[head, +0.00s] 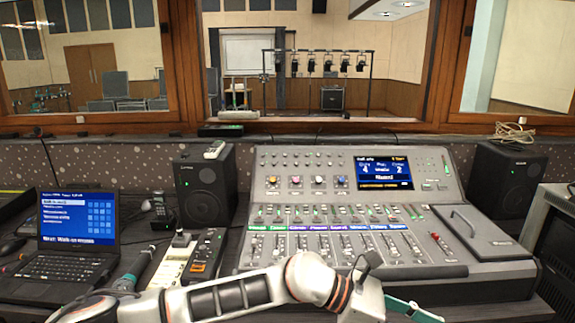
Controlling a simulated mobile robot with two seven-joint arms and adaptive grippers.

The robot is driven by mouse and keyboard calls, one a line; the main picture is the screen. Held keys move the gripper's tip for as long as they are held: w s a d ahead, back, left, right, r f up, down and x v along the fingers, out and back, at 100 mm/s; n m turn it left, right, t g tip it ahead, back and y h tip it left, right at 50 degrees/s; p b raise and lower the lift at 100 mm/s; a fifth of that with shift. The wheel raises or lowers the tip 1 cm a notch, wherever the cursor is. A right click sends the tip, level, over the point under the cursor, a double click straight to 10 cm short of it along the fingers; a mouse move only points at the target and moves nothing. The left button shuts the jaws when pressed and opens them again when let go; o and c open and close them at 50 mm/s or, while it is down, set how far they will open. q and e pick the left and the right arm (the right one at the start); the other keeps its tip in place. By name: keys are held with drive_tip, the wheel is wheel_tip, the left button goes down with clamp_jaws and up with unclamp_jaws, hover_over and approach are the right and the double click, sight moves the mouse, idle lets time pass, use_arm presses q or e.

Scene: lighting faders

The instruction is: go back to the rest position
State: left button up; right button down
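My pale arm crosses the bottom of the head view from the left, in front of the lighting console (262,214). Its wrist end, with a dark block on top, overlaps the console's front edge in the picture. A teal piece that looks like part of my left gripper (414,311) shows just right of the wrist at the bottom edge. Its fingers are not clear enough to tell open from shut. I see nothing held there. My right gripper is not seen.
An open laptop (78,229) stands at left. A handset (161,211), a pale switch box (176,264) and a black control box (206,257) lie between it and the console. Speakers (206,187) (506,179) flank the console. A window (315,62) is behind.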

use_arm(q)
wheel_tip(320, 180, up, 5)
drive_tip(key=w+a+n+t+h, duration=0.1)
drive_tip(key=n+t+h, duration=0.25)
drive_tip(key=n, duration=0.35)
drive_tip(key=a+n+t+h, duration=0.2)
drive_tip(key=n+t+h, duration=0.15)
drive_tip(key=n, duration=0.45)
drive_tip(key=w+a+f+n+t+y+p, duration=0.1)
drive_tip(key=w+a+f+n+t+y, duration=0.2)
drive_tip(key=a+f+n+t, duration=0.5)
drive_tip(key=w+a+f+n+t+y, duration=0.35)
drive_tip(key=a+n, duration=0.35)
drive_tip(key=n, duration=0.5)
drive_tip(key=s+a+f+n+y, duration=0.3)
drive_tip(key=a+f+n+y, duration=0.15)
drive_tip(key=a+f, duration=0.25)
drive_tip(key=s+a+f+n+y, duration=0.3)
drive_tip(key=a+f+n, duration=0.3)
drive_tip(key=a+f, duration=0.2)
drive_tip(key=s+a+f+n+g+y, duration=0.4)
drive_tip(key=s+a+f+n, duration=0.2)
drive_tip(key=s+a+f, duration=0.5)
drive_tip(key=shift+s+a+g+p, duration=0.35)
drive_tip(key=shift+s+a+p, duration=0.1)
drive_tip(key=shift+s+a, duration=0.55)
drive_tip(key=shift+s+d, duration=0.1)
drive_tip(key=shift+d, duration=0.05)
